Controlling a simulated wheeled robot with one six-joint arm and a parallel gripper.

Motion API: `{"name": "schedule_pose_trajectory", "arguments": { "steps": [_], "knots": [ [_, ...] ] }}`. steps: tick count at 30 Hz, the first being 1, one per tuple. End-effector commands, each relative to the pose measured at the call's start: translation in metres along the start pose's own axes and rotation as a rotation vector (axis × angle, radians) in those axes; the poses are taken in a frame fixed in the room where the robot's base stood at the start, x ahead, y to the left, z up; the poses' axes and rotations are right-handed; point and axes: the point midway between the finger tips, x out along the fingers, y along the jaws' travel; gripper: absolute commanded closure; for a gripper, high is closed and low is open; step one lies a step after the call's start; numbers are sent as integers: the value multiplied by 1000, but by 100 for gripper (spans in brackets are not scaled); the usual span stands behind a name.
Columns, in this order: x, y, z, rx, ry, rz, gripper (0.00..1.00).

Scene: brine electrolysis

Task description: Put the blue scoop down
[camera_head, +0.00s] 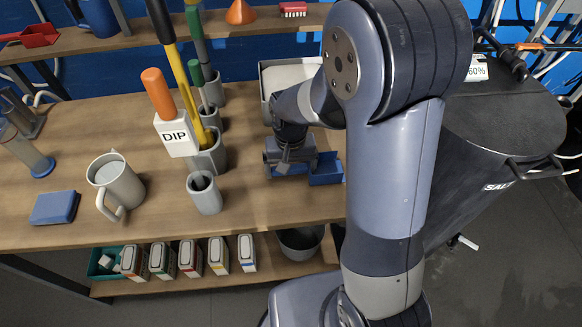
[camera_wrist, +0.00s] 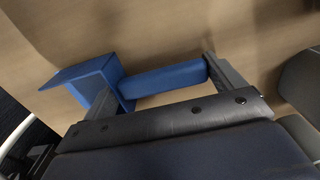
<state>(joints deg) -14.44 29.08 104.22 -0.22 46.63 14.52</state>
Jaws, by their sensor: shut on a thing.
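The blue scoop (camera_head: 326,169) has a square box-like head and a straight handle. My gripper (camera_head: 289,166) is over the right part of the wooden bench and is shut on the scoop, with the head sticking out to the right. In the wrist view the scoop's handle (camera_wrist: 165,78) lies between the fingers of my gripper (camera_wrist: 163,88), and its head is at the left. The wooden bench top (camera_head: 255,215) is just beneath the scoop. I cannot tell whether the scoop touches it.
A pale bin (camera_head: 266,85) stands behind my gripper. A grey cup (camera_head: 205,193) and a holder (camera_head: 207,158) with long-handled tools stand to the left. A white jug (camera_head: 117,184) and a blue block (camera_head: 55,207) are farther left. A dark salt drum (camera_head: 500,125) stands at right.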

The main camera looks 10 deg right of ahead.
Motion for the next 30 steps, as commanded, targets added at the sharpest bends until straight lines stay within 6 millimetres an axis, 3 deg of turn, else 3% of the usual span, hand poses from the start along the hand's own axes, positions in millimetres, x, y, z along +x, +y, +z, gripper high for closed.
{"name": "schedule_pose_trajectory", "arguments": {
  "steps": [11,12,16,25,30],
  "knots": [
    [6,0,0,0,1,0,35],
    [6,0,0,0,1,0,9],
    [5,0,0,0,1,0,0],
    [0,0,0,0,2,0,0],
    [-25,0,-1,0,6,-2,0]
  ]
}}
